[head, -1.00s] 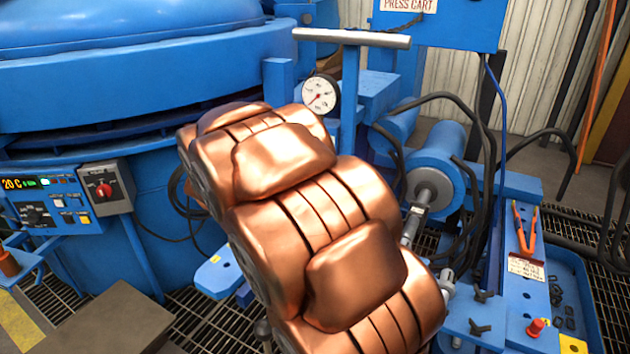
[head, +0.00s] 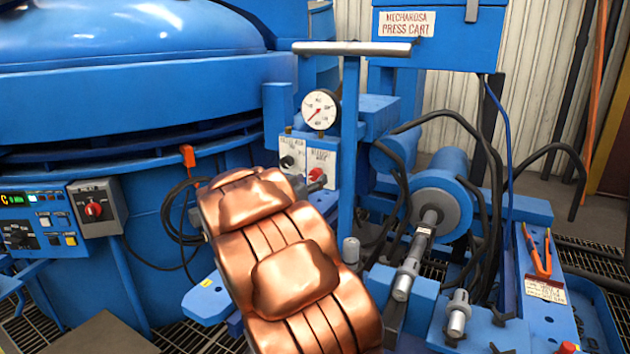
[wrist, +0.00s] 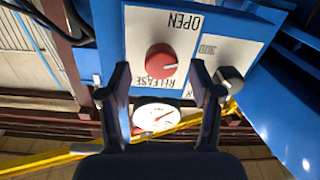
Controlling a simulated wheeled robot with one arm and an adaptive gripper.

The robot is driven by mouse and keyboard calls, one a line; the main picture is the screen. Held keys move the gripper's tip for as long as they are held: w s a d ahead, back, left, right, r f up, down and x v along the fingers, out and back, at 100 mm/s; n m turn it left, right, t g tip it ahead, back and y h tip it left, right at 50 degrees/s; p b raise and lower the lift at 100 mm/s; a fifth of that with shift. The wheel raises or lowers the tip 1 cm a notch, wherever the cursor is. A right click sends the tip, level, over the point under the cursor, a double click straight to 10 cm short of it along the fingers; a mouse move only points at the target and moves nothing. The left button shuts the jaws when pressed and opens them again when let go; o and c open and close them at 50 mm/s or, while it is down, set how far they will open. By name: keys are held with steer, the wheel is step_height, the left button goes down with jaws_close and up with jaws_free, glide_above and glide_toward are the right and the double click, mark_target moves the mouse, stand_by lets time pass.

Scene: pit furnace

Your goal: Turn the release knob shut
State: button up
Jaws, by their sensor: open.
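The red release knob (wrist: 160,62) sits on a white plate lettered OPEN and RELEASE, upside down in the wrist view. A pale pointer mark on the knob points to the right there. In the head view the knob (head: 317,174) shows just above the end of my copper arm. My gripper (wrist: 160,70) is open and empty, its two dark fingers on either side of the knob in the wrist picture. Gaps show between fingers and knob; how far the tips are from the plate is unclear. In the head view the gripper is mostly hidden by my arm.
A dark knob (wrist: 230,78) on a neighbouring plate is close to one finger. A round gauge (head: 320,110) is mounted above the plates in the head view. A blue post with a grey T-handle (head: 352,48) stands just right of the knob. Black hoses (head: 450,118) hang further right.

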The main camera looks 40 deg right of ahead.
mark_target(314, 177)
steer(key=shift+b+x, duration=0.35)
steer(key=shift+x, duration=1.35)
steer(key=c, duration=1.1)
